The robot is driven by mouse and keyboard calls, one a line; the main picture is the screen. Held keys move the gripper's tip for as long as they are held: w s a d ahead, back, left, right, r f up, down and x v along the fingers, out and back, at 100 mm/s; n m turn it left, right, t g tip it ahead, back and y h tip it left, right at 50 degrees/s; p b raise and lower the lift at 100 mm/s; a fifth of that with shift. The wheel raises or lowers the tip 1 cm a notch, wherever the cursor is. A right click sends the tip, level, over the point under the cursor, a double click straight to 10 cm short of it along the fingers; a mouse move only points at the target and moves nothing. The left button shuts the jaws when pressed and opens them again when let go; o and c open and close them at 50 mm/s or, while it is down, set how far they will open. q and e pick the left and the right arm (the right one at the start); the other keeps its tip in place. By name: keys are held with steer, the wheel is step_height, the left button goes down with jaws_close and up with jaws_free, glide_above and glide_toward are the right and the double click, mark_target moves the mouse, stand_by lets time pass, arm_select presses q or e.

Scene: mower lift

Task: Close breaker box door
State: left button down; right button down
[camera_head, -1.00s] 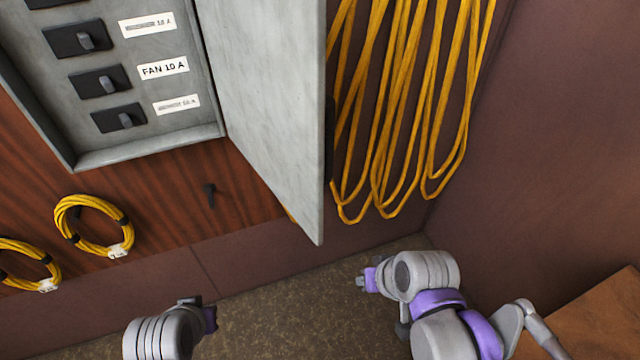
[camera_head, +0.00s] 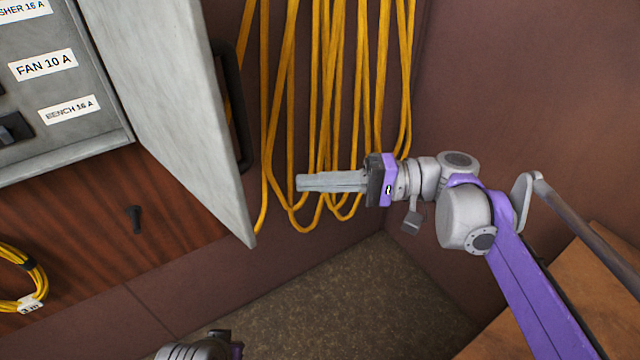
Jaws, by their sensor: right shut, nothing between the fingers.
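The grey breaker box (camera_head: 75,152) is at the upper left, with labels and a dark switch showing. Its door (camera_head: 175,95) stands open, swung out to the right, with a black handle (camera_head: 236,110) on its outer face. My right gripper (camera_head: 300,183) is shut and empty. It points left and shows to the right of the door's lower edge and handle, with a visible gap in the picture. A piece of my left arm (camera_head: 200,348) shows at the bottom edge; whether its gripper is open or shut does not show.
Yellow cables (camera_head: 330,90) hang in long loops on the wall behind my right gripper. A coiled yellow cable (camera_head: 20,285) and a black peg (camera_head: 135,218) are on the wood panel at left. A brown wooden surface (camera_head: 560,280) is at lower right. The floor between is clear.

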steer(key=s+a, duration=0.3)
steer(key=a, duration=0.6)
steer(key=shift+s, duration=0.3)
steer(key=shift+a, duration=0.15)
